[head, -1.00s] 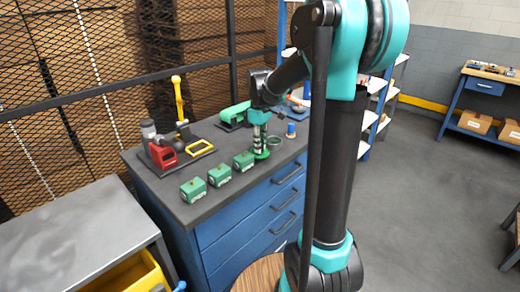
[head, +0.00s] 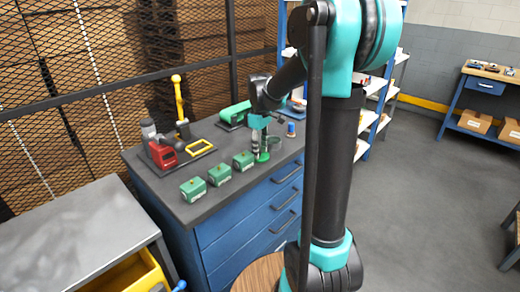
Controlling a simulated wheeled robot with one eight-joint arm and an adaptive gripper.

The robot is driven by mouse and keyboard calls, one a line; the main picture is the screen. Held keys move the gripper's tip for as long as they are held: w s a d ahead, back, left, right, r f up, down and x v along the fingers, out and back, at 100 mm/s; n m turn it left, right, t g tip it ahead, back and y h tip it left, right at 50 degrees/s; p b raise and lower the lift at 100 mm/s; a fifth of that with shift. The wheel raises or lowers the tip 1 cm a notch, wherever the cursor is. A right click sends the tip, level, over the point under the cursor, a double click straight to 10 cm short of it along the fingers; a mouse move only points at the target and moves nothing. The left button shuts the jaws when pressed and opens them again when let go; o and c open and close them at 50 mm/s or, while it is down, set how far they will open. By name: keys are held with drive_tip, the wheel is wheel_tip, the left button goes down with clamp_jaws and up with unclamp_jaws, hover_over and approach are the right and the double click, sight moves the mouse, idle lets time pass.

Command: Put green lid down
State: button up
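The green lid (head: 262,157) is a small round green piece low at the tip of my gripper (head: 260,150), near the top of the blue workbench (head: 190,208). My gripper points down over the right part of the bench top. The fingers look parted a little, with something dark between them, but they are too small to tell whether they grip the lid. I cannot tell whether the lid touches the bench. A dark green round container (head: 274,143) stands just right of my gripper, partly hidden by it.
Several green blocks (head: 219,175) stand in a row left of my gripper. A green tool (head: 235,114) lies at the back, and a small blue item (head: 291,129) stands at right.

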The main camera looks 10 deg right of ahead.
wheel_tip(320, 180, up, 12)
drive_tip(key=s+d+f+m+t, duration=0.2)
drive_tip(key=s+f+m, duration=0.2)
drive_tip(key=s+f, duration=0.6)
drive_tip(key=s+d+f+m+t, duration=0.1)
drive_tip(key=s+f+m, duration=0.4)
drive_tip(key=s+f, duration=0.6)
drive_tip(key=shift+s+d+f+t, duration=0.15)
drive_tip(key=shift+s+d+t, duration=0.3)
drive_tip(key=shift+t, duration=0.15)
